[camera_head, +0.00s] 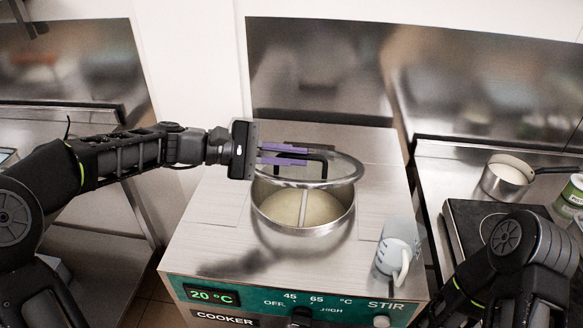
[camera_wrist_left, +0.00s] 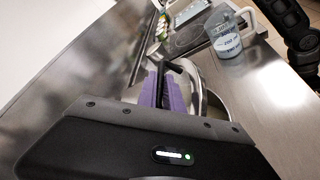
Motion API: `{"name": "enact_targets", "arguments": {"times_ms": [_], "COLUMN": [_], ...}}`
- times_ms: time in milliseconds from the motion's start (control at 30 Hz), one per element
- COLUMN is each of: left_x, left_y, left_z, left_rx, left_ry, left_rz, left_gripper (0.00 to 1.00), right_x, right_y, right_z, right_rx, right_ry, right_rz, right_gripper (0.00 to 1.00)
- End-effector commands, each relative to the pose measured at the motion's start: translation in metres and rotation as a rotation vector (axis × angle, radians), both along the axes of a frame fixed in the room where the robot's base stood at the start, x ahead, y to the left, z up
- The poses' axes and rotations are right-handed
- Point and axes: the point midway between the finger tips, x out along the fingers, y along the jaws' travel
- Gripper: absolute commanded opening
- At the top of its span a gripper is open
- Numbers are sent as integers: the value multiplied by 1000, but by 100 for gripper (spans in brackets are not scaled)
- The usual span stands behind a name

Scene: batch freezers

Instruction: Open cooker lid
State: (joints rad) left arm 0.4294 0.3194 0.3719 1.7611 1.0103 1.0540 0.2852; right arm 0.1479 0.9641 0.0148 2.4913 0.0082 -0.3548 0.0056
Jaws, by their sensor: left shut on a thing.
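The cooker (camera_head: 205,225) is a steel-topped unit with a green front panel. Its round pot (camera_head: 303,228) holds a pale liquid and a divider or stirrer bar. The glass lid (camera_head: 345,172) with a steel rim is raised and tilted above the back of the pot, leaving the front of the pot uncovered. My left gripper (camera_head: 290,154), with purple fingers, comes in from the left and is shut on the lid's black handle (camera_head: 322,160). In the left wrist view, the purple fingers (camera_wrist_left: 162,92) and the lid's rim (camera_wrist_left: 192,80) show partly behind the gripper body. My right gripper is not in view.
A measuring jug (camera_head: 397,252) stands on the cooker top at front right; it also shows in the left wrist view (camera_wrist_left: 228,42). To the right are a hob (camera_head: 470,225), a saucepan (camera_head: 505,178) and a green-labelled can (camera_head: 572,198). A steel backsplash (camera_head: 315,75) rises behind.

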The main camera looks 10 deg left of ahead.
Motion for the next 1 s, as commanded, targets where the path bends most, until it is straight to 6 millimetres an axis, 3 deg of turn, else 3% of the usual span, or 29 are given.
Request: {"name": "enact_targets", "arguments": {"times_ms": [33,100,300,867,900,1000], "left_x": [7,15,34,45,45,45], "left_y": [0,0,0,1,1,1], "left_z": [16,26,47,52,52,52], "left_rx": [-1,-1,-1,0,0,1], "left_ry": [-4,-3,-4,-2,-2,-1], "left_rz": [2,3,5,6,6,6], "left_gripper": [0,0,0,0,12,20], "right_x": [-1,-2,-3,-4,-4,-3], "right_y": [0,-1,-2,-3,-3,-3], "right_z": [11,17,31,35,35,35], "right_rx": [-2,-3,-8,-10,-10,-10], "right_ry": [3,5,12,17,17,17], "right_rz": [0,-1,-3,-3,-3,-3], "right_gripper": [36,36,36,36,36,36]}}
